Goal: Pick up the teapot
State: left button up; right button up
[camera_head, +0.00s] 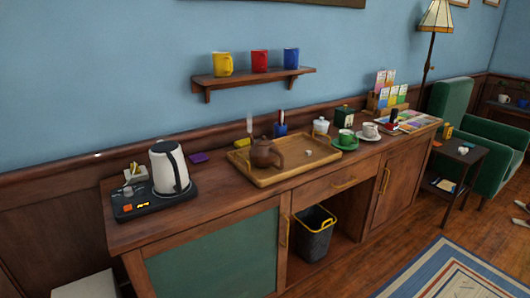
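The brown teapot (264,154) stands upright on a wooden tray (272,182) near the middle of the wooden sideboard (214,204). Its handle or spout points right in the head view, but I cannot tell which. A small pale object (308,153) lies on the tray to the right of the teapot. Neither of my grippers shows in this view.
A white kettle (168,167) on a dark base stands left of the tray. Green and white cups (346,138) and a white jar (320,126) stand behind and right. A shelf (255,78) with three mugs hangs above. A bin (313,236) sits below. The floor in front has a rug (455,272).

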aim_at(264, 153)
jog(key=i+l+u, duration=0.1)
jog(key=i+l, duration=0.2)
jog(key=i+l+u, duration=0.1)
jog(key=i+l, duration=0.15)
jog(key=l, duration=0.2)
jog(key=i+l, duration=0.3)
jog(key=l+u, duration=0.05)
jog(key=l, duration=0.05)
